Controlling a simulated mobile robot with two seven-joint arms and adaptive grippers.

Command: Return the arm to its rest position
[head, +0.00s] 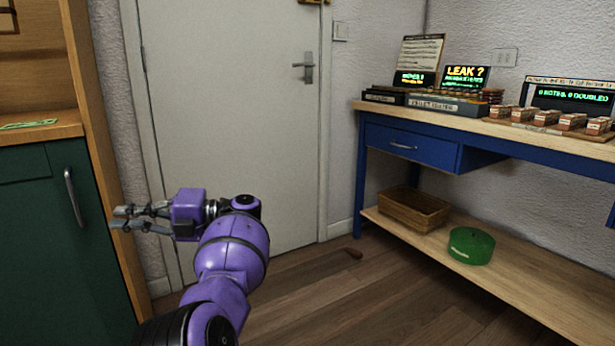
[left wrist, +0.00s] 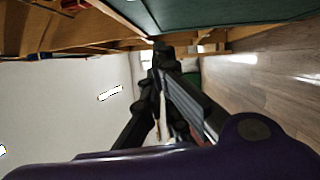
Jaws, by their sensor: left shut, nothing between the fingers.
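My left arm (head: 232,250) reaches in from the bottom of the head view, purple with black joints. My left gripper (head: 120,218) points left, in front of the wooden side edge of the green cabinet. It is shut and empty. In the left wrist view the dark fingers of the gripper (left wrist: 163,50) stand close together with nothing between them. My right gripper is not in view.
A green cabinet (head: 75,240) stands at the left, near my gripper. A closed white door (head: 235,120) is behind the arm. A blue workbench (head: 410,145) at the right bears several displays; its lower shelf holds a wooden tray (head: 408,222) and a green round object (head: 470,246).

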